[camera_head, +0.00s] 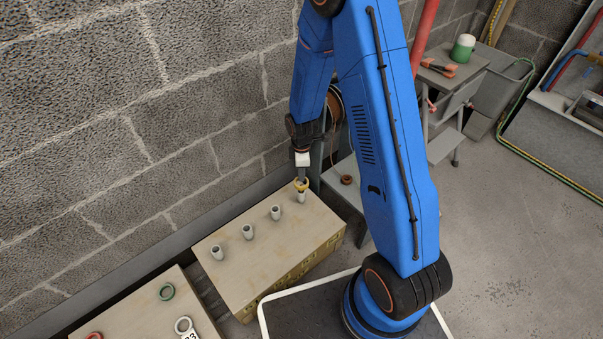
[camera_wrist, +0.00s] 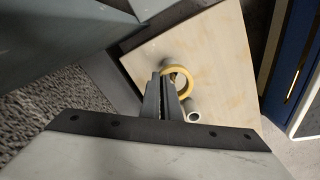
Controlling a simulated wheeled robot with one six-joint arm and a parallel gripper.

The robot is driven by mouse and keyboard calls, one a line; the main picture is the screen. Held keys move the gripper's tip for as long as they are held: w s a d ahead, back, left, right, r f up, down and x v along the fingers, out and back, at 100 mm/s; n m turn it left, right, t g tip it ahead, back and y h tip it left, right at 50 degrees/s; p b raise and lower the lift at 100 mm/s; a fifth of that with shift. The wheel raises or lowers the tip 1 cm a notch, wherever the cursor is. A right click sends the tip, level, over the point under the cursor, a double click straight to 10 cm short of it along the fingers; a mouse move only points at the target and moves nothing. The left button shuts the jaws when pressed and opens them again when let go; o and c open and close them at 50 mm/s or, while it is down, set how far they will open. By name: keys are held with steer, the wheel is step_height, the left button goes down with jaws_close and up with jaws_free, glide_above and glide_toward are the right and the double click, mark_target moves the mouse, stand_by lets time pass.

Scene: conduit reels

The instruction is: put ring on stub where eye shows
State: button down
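A yellow ring (camera_head: 301,184) is at the tips of my gripper (camera_head: 302,178), just above the stub at the right end of a row. In the wrist view the fingers (camera_wrist: 167,92) are close together on the near edge of the ring (camera_wrist: 189,77). The other grey stubs are the left one (camera_head: 217,252), the second (camera_head: 247,232) and the third (camera_head: 276,212). The end stub (camera_head: 301,197) stands upright under the ring. One stub (camera_wrist: 193,116) shows beside the ring in the wrist view. I cannot make out an eye mark.
The stubs stand on a pale wooden box (camera_head: 238,276) by the block wall. A nearer board (camera_head: 135,314) holds a green ring (camera_head: 167,291), a white ring (camera_head: 183,324) and a red ring (camera_head: 95,336). A brown ring (camera_head: 346,180) lies behind. Open floor (camera_head: 500,240) is at the right.

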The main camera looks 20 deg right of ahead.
steer(key=shift+f, duration=2.5)
stand_by(0.5)
steer(key=shift+r, duration=4.4)
steer(key=shift+r, duration=0.2)
steer(key=shift+f, duration=0.95)
